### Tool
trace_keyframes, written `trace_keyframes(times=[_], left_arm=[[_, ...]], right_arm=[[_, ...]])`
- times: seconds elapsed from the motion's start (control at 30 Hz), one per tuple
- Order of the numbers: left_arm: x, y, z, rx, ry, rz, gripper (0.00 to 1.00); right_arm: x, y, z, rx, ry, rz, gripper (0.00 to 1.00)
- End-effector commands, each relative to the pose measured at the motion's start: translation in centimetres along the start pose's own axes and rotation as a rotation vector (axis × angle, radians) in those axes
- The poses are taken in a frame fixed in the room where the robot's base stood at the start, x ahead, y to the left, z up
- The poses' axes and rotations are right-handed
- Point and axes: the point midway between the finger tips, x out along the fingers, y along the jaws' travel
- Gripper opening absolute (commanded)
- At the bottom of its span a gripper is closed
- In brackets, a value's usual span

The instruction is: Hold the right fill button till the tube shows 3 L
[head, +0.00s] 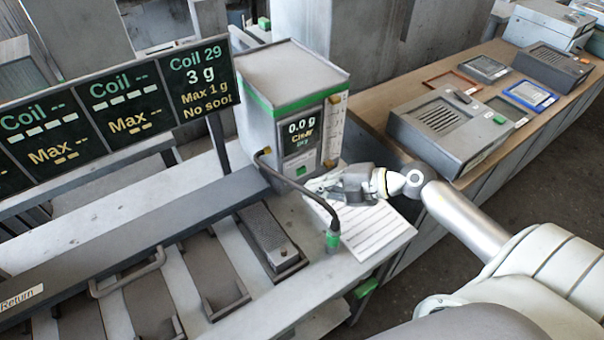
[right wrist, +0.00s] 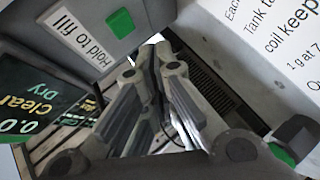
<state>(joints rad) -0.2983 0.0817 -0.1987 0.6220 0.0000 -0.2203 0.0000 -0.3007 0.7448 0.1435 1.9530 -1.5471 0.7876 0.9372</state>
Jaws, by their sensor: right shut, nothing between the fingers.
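The dispenser (head: 258,118) is a grey box with green bands, standing on the bench in the head view. Its display (head: 301,130) reads 0.0 g, Clear, Dry. A pale upright scale strip (head: 333,130) with orange ends is on its right side; I cannot read a level there. In the right wrist view a green button (right wrist: 120,22) sits beside a "Hold to fill" label (right wrist: 76,38). My right gripper (head: 312,186) is shut and empty, low in front of the dispenser. In the right wrist view its fingertips (right wrist: 152,64) are below the button, apparently apart from it. My left gripper is out of view.
A dark hose ends in a green-tipped nozzle (head: 332,240) near the gripper. A printed sheet (head: 370,232) lies on the bench below it. Coil signs (head: 125,100) stand at left; one reads Coil 29, 3 g, Max 1 g, No soot. A vented grey box (head: 440,125) stands on the right bench.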

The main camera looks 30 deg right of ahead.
Motion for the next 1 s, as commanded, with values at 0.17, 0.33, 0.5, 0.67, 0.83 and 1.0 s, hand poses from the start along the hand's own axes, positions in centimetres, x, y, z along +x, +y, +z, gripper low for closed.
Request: trace_keyframes(times=[0.17,0.33,0.5,0.67,0.83,1.0], left_arm=[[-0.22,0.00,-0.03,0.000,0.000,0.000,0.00],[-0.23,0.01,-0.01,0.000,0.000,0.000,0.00],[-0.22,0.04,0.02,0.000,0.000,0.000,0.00],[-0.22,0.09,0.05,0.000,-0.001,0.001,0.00],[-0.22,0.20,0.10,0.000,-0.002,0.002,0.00],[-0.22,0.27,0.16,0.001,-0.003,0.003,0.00]], right_arm=[[0.86,0.88,0.71,-0.001,-0.001,0.001,0.00],[1.15,1.05,0.92,-0.001,-0.002,0.000,0.00],[1.17,1.04,0.93,-0.001,-0.002,0.000,0.00],[1.17,1.03,0.92,-0.001,-0.001,0.000,0.00],[1.16,1.02,0.91,-0.001,-0.001,0.000,0.00],[1.16,1.02,0.91,-0.001,-0.001,0.000,0.00]])
